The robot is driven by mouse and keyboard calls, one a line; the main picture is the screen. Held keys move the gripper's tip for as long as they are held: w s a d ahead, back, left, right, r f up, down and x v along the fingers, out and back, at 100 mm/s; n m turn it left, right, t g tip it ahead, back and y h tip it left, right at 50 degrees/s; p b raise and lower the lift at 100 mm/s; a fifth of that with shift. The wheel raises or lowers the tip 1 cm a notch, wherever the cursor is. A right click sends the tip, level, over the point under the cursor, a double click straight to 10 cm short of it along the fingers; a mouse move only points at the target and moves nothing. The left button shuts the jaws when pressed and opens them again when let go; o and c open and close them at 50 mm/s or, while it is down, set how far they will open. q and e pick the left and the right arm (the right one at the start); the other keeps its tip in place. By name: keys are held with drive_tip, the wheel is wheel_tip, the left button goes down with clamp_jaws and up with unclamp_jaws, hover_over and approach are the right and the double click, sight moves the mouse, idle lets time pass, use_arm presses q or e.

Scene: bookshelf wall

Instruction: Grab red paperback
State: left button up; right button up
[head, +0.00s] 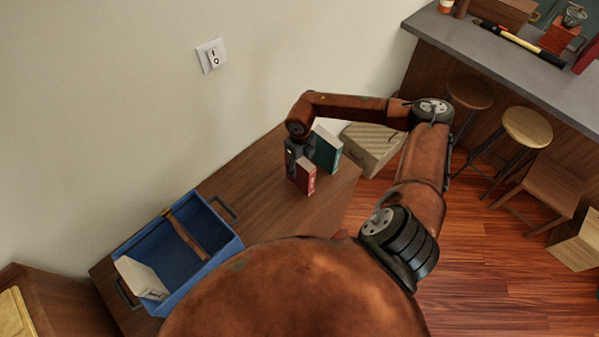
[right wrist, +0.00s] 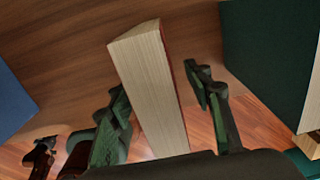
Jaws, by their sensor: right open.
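The red paperback (head: 307,178) stands upright on the wooden surface, with its red cover and pale page edges showing. My right gripper (head: 294,160) is at its left side and upper part in the head view, and covers some of it. In the right wrist view the pale page block (right wrist: 152,88) stands between the two spread fingers of my right gripper (right wrist: 162,88), with a thin strip of red cover along its right side. A gap shows between book and right finger; contact on the left is unclear. My left gripper is not in view.
A green book (head: 327,150) stands close behind the red one, and also at right in the wrist view (right wrist: 272,60). A blue crate (head: 222,252) at left holds a pale book (head: 142,278). Bare wood (head: 250,185) lies between. A ridged beige box (head: 373,146) is beyond.

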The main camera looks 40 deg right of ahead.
wheel_tip(320, 180, down, 5)
drive_tip(key=shift+f+p, duration=0.1)
drive_tip(key=shift+p, duration=0.45)
drive_tip(key=shift+c, duration=0.2)
clamp_jaws()
